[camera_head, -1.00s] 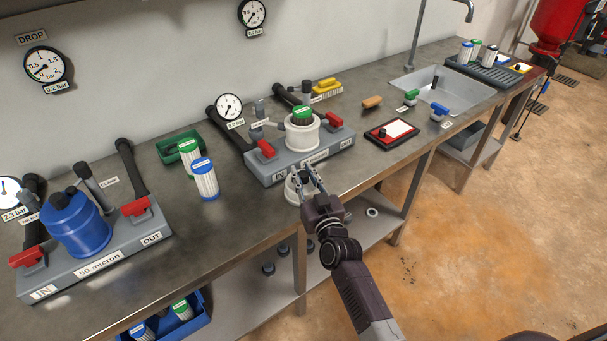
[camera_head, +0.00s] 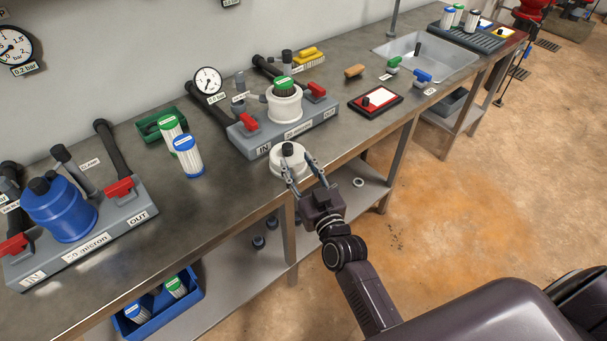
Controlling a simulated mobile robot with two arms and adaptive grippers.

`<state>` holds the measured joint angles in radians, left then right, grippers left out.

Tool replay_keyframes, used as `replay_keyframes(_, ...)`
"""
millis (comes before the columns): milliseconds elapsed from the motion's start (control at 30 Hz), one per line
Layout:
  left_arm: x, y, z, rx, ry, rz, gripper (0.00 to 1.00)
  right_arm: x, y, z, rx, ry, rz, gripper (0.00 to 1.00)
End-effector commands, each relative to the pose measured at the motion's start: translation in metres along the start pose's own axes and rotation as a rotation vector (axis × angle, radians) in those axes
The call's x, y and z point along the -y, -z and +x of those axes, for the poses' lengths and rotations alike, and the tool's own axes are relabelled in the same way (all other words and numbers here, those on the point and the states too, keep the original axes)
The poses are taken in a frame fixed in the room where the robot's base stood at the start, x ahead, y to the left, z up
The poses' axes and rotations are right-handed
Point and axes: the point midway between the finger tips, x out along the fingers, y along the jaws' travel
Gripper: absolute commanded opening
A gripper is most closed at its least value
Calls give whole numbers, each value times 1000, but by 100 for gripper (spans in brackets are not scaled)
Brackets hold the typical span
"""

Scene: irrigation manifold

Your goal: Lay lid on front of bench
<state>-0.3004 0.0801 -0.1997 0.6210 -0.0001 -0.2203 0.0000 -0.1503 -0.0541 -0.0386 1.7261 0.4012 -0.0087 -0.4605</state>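The white lid (camera_head: 277,162) with a black knob on top lies upright at the front of the bench (camera_head: 225,205), just in front of the middle grey manifold. My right gripper (camera_head: 298,161) is at the lid's near right side. Its two fingers are spread apart, one in front of the lid and one by its right edge; whether they touch it is hard to tell. The open white housing (camera_head: 285,108) on the manifold (camera_head: 290,135) holds a green-topped cartridge (camera_head: 284,84). My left gripper is not in view.
Left of the lid stand a blue-topped cartridge (camera_head: 188,160) and a green-topped one (camera_head: 169,127) by a green tray (camera_head: 148,129). A blue housing (camera_head: 62,212) is far left. A red-framed board (camera_head: 375,101) lies to the right. Bare bench lies left of the lid.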

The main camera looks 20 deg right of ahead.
Motion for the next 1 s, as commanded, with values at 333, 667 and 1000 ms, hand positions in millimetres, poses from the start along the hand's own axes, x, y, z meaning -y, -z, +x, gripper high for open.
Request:
replay_keyframes(333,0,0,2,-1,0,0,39,0,0,-40,-1,1,0,38)
replay_keyframes(667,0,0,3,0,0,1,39,2,-13,-42,24,6,-1,38)
replay_keyframes(1000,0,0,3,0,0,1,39,29,-254,-117,509,97,-22,38)
